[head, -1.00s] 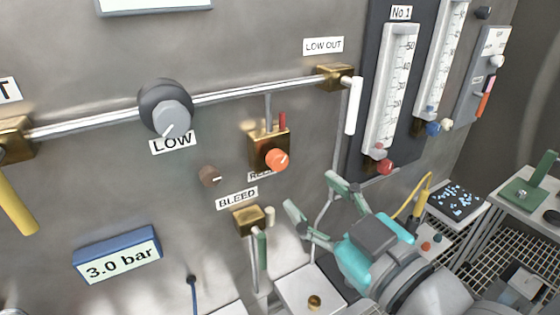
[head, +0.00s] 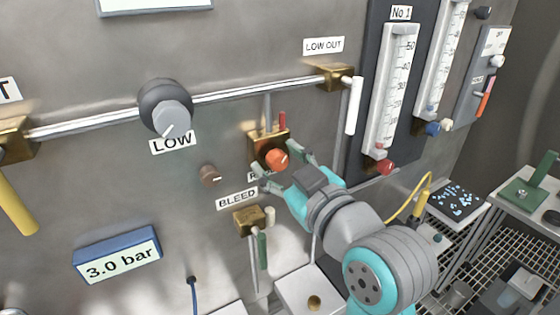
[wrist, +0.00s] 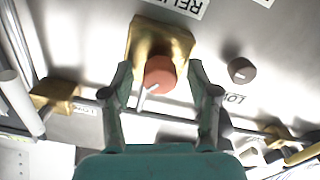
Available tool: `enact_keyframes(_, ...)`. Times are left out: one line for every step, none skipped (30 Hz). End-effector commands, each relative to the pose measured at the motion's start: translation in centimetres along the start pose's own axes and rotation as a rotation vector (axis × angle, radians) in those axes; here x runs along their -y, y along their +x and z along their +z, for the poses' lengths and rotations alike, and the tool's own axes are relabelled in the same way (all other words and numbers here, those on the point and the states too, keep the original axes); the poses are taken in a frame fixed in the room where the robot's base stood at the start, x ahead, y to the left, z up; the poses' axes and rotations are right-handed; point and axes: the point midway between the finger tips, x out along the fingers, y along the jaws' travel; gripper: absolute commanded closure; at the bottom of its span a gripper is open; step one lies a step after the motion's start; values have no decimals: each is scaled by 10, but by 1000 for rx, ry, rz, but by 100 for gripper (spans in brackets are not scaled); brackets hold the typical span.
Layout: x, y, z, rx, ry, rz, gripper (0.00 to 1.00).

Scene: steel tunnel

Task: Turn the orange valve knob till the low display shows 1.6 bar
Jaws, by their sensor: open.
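The orange valve knob (head: 276,159) sits on a brass block (head: 256,148) on the steel wall, with a white pointer mark on its face. Its label is partly hidden behind my gripper in the head view; in the wrist view the knob (wrist: 160,74) shows below a partly cut label. My gripper (head: 284,165) is open, its two green fingers on either side of the knob. In the wrist view the fingers (wrist: 162,82) stand apart left and right of the knob, and I see gaps on both sides. The blue-framed low display (head: 117,257) reads 3.0 bar.
The LOW OUT valve's white handle (head: 354,105) and the No 1 gauge (head: 392,90) stand to the right.

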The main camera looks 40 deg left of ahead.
Motion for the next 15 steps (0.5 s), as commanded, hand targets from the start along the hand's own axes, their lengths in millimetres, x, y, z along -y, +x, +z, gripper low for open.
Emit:
enact_keyframes(0, 0, 0, 0, 0, 0, 40)
enact_keyframes(0, 0, 0, 0, 0, 0, 40)
enact_keyframes(0, 0, 0, 0, 0, 0, 48)
enact_keyframes(0, 0, 0, 0, 0, 0, 55)
enact_keyframes(0, 0, 0, 0, 0, 0, 63)
enact_keyframes(0, 0, 0, 0, 0, 0, 73)
enact_keyframes(0, 0, 0, 0, 0, 0, 80)
enact_keyframes(0, 0, 0, 0, 0, 0, 88)
enact_keyframes(0, 0, 0, 0, 0, 0, 98)
enact_keyframes(0, 0, 0, 0, 0, 0, 100)
enact_keyframes(0, 0, 0, 0, 0, 0, 100)
enact_keyframes(0, 0, 0, 0, 1, 0, 100)
enact_keyframes(0, 0, 0, 0, 4, 0, 100)
enact_keyframes(0, 0, 0, 0, 12, 0, 100)
enact_keyframes(0, 0, 0, 0, 28, 0, 100)
